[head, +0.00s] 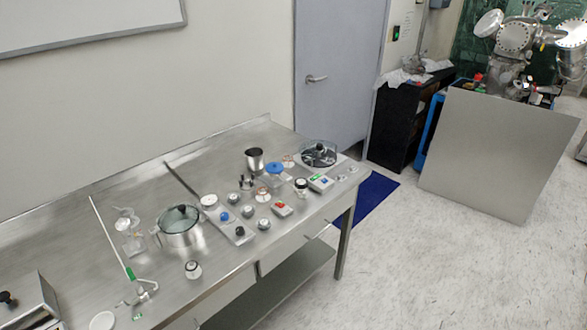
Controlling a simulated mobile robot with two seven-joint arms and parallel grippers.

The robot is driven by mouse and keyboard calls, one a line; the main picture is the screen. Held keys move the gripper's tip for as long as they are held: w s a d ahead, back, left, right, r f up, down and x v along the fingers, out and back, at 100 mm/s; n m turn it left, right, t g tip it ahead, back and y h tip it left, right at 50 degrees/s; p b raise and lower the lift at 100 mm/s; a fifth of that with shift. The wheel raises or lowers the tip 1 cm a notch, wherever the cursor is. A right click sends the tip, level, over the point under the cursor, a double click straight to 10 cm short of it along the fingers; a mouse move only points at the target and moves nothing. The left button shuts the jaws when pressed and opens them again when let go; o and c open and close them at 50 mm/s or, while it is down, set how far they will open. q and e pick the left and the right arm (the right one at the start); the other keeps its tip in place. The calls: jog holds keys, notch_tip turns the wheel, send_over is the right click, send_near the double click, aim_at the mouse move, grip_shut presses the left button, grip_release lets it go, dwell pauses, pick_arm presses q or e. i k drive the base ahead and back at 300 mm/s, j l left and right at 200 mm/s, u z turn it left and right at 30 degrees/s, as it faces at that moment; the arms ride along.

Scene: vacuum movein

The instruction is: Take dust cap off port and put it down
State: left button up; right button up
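Neither of my grippers is in the head view. The metal vacuum apparatus (515,40) with round flanges stands at the far right, behind a large grey panel. I cannot tell which of its round faces is the port or whether a dust cap covers one. A blue round lid-like piece (275,168) lies among the parts on the steel table (130,183). Small blue-topped and black-topped pieces also stand there. I cannot tell whether any of them is the dust cap.
The table also holds a glass-lidded pot (180,227), a steel cup (254,160) and a round glass-walled dish (319,154). The grey panel (497,150) blocks the apparatus's lower part. A black cabinet (397,125) stands beside the door.

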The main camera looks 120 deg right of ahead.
aim_at(274, 168)
jog(key=z, duration=4)
jog(key=l+u, duration=0.1)
jog(key=u, duration=0.3)
jog(key=i+l+u, duration=0.1)
jog(key=u, duration=0.25)
jog(key=l+u, duration=0.15)
jog(key=u, duration=0.25)
jog(key=l+u, duration=0.15)
jog(key=u, duration=0.2)
jog(key=l+u, duration=0.3)
jog(key=l, duration=0.2)
jog(key=k+l+u, duration=0.1)
jog(key=l+u, duration=0.25)
jog(key=l, duration=0.15)
jog(key=k+l+u, duration=0.1)
jog(key=l, duration=0.25)
jog(key=k+l+u, duration=0.1)
jog(key=l, duration=0.25)
jog(key=k+l, duration=0.15)
jog(key=l, duration=0.2)
jog(key=k+l, duration=0.1)
jog(key=l, duration=0.25)
jog(key=k+l, duration=0.15)
jog(key=l, duration=0.15)
jog(key=k+l+u, duration=0.1)
jog(key=l, duration=0.25)
